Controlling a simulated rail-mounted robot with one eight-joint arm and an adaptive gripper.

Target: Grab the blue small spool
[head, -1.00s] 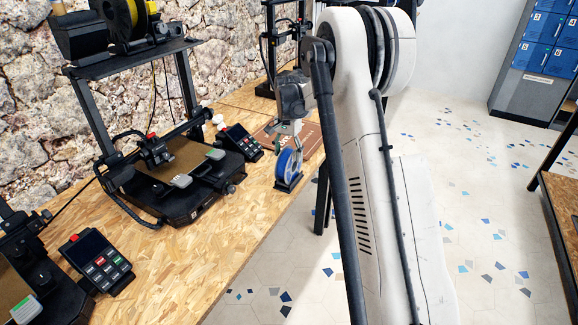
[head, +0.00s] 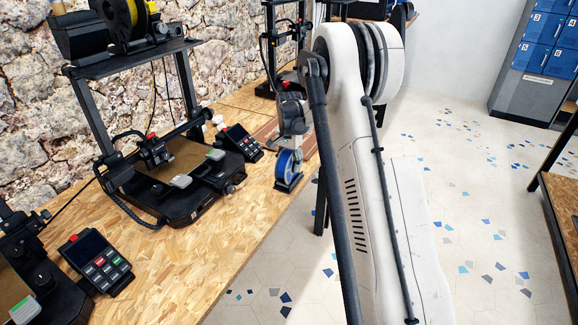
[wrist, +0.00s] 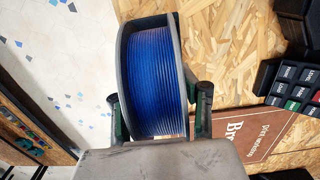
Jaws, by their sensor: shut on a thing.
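The blue small spool (head: 287,168) stands upright near the right edge of the wooden table, with dark material at its foot. In the wrist view the spool (wrist: 155,70) shows blue filament between grey flanges. My gripper (head: 292,148) reaches down onto it from above. In the wrist view one dark finger of my gripper (wrist: 158,112) is on each side of the spool, and it is shut on it. The grey gripper body hides the spool's near end. I cannot tell whether the spool is clear of its support.
A 3D printer (head: 185,195) stands left of the spool, with a control panel (head: 239,139) beside it. A brown sign board (wrist: 240,132) lies on the table near the spool. Another printer (head: 284,45) stands farther back. Open floor lies right of the table edge.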

